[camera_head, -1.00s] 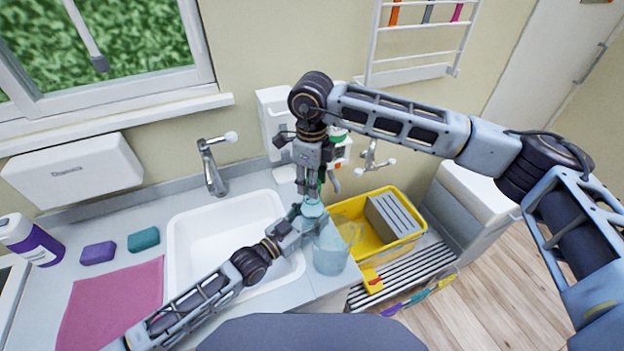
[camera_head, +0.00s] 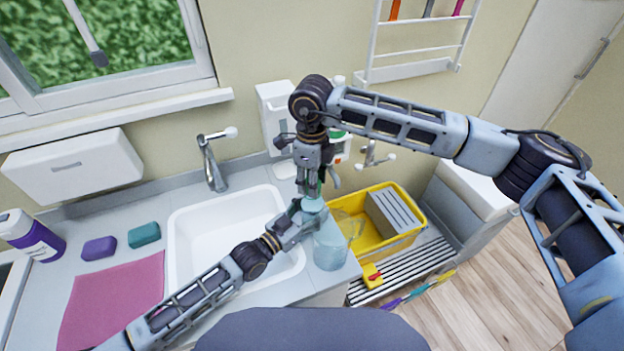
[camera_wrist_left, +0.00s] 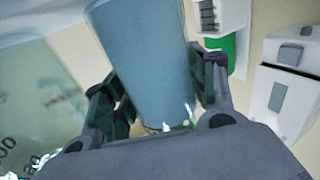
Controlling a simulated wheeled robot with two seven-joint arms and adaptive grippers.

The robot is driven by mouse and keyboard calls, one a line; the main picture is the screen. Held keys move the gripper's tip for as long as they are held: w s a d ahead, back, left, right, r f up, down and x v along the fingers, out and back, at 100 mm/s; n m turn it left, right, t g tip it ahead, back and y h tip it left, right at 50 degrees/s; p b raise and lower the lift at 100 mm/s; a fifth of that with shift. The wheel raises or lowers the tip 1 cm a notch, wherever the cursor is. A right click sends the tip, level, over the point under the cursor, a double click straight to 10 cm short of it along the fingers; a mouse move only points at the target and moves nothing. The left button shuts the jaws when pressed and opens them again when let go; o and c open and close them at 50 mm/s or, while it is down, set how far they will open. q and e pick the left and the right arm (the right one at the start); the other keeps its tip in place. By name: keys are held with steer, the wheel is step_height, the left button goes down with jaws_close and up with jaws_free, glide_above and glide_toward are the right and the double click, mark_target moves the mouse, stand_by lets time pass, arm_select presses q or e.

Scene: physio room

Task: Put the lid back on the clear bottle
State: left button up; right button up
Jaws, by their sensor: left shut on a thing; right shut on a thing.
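My left gripper (camera_head: 303,214) is shut on the clear bottle (camera_head: 313,205), a pale blue cylinder. In the left wrist view the bottle (camera_wrist_left: 147,65) stands between both fingers, slightly tilted in the picture. My right gripper (camera_head: 312,188) points down from above, directly over the bottle's top. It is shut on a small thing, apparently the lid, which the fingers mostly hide. Whether the lid touches the bottle's mouth cannot be told.
A clear bluish measuring jug (camera_head: 331,246) stands close to the bottle, at the counter's right end. A white sink (camera_head: 190,240) lies to the left. A yellow tub (camera_head: 412,196) sits to the right on a ribbed rack. A wall dispenser (camera_head: 272,112) is behind.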

steer(key=shift+f, duration=0.55)
stand_by(0.5)
steer(key=shift+m, duration=2.3)
steer(key=m, duration=0.4)
steer(key=shift+m, duration=0.3)
steer(key=m, duration=1)
steer(key=shift+m, duration=0.4)
steer(key=m, duration=1.2)
steer(key=shift+m, duration=0.3)
